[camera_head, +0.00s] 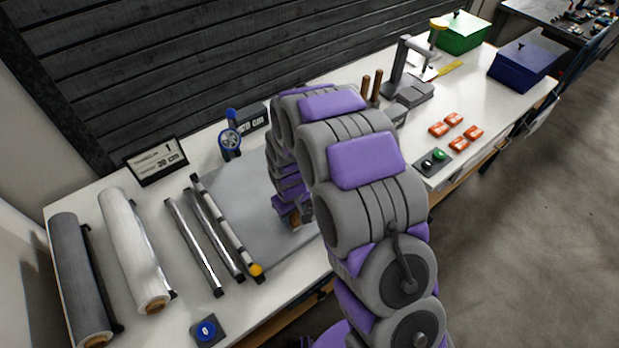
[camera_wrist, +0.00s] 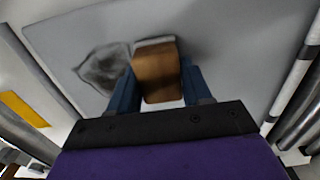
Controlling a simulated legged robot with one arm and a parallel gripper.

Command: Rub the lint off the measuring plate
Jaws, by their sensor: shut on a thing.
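The measuring plate (camera_head: 238,185) is a flat grey panel on the white table, partly hidden behind my arm in the head view. In the wrist view the plate (camera_wrist: 225,35) fills the upper middle, and a dark grey fuzzy patch of lint (camera_wrist: 104,68) lies on it. My gripper (camera_wrist: 158,82) is shut on a brown wooden block (camera_wrist: 158,72) with a pale strip along its far edge. The block is just right of the lint, at or close above the plate; contact is unclear. In the head view the gripper's tips are mostly hidden by my arm.
A banded rod with a yellow end (camera_head: 226,225) and two metal bars (camera_head: 194,245) lie left of the plate. Grey and white rolls (camera_head: 135,250) lie farther left. A small sign (camera_head: 156,162) and a blue-wheeled device (camera_head: 230,140) stand behind. Orange pieces (camera_head: 455,130) lie right.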

